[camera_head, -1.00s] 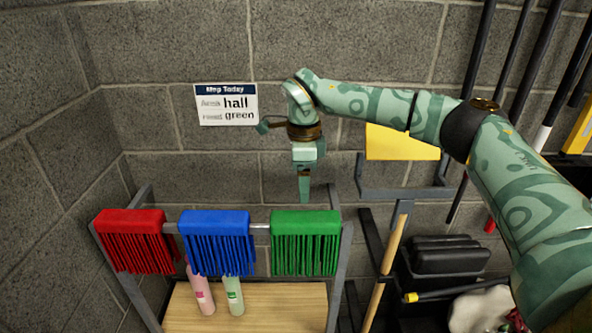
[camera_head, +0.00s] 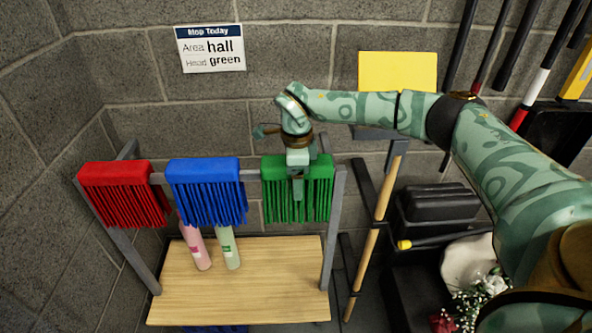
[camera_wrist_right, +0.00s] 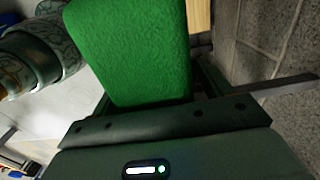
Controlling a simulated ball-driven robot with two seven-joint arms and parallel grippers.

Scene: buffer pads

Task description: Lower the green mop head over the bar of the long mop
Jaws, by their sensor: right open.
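The green mop head (camera_head: 318,180) hangs at the right end of a rack rail, its strands pointing down. My right gripper (camera_head: 298,190) points down at it and overlaps it in the head view; its jaws are open. In the right wrist view the green head's top (camera_wrist_right: 135,45) lies very close, between the open fingers; contact cannot be told. A long wooden handle (camera_head: 376,230) stands right of the rack, with a grey bar (camera_head: 373,133) at its top, partly hidden by my right arm. My left gripper is out of view.
Blue (camera_head: 204,172) and red (camera_head: 114,174) mop heads hang left of the green one. Two bottles stand on the wooden shelf (camera_head: 265,280) below. A wall sign (camera_head: 211,48) reads hall, green. Black containers (camera_head: 436,203) and flowers (camera_head: 492,284) are at right.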

